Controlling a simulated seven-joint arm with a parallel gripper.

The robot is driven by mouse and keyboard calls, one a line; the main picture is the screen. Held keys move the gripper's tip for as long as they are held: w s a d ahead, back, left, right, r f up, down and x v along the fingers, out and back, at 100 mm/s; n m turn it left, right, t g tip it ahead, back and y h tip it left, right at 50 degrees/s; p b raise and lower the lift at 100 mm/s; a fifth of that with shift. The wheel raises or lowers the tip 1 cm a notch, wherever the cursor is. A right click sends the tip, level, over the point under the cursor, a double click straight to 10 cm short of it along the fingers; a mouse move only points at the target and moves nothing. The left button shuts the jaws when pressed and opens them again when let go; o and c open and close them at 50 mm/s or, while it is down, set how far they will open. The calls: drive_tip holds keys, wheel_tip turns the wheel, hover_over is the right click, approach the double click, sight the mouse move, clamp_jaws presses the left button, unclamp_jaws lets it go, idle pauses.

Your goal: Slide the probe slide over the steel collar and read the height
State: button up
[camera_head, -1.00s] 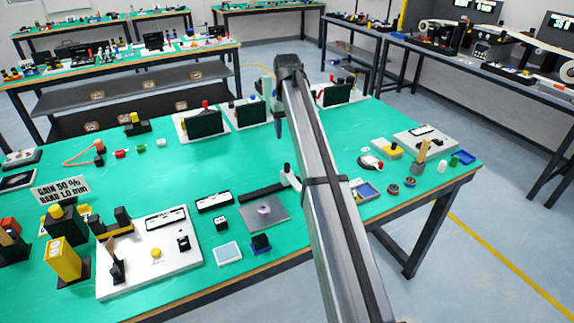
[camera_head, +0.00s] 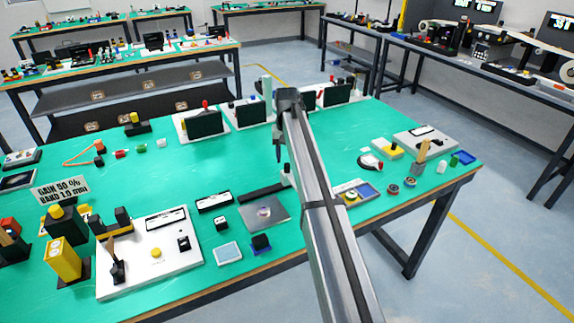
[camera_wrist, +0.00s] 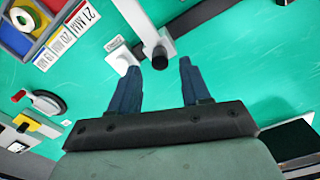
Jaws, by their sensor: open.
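The steel collar (camera_head: 264,211) sits on a grey plate (camera_head: 272,224) in the head view. What looks like the probe slide, a pale block (camera_head: 286,174) at the right end of a black rail (camera_head: 262,193), is partly hidden by my arm. In the wrist view its black knob (camera_wrist: 158,57) stands just beyond and between my fingertips, beside the dark rail (camera_wrist: 200,15). My gripper (camera_wrist: 158,68) is open and empty, its two blue fingers apart. In the head view my gripper (camera_head: 279,153) points down behind the plate; I cannot tell its exact height above the slide.
A compartment tray (camera_head: 364,191) lies right of my arm. Further right are a red-handled white tool (camera_head: 370,161) and a yellow-topped block (camera_head: 388,147). A white panel with readouts (camera_head: 150,262) lies at front left. Monitors (camera_head: 203,123) line the back edge.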

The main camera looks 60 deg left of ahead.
sight(287, 164)
drive_tip(key=shift+f, duration=2.05)
drive_tip(key=shift+c, duration=0.3)
clamp_jaws()
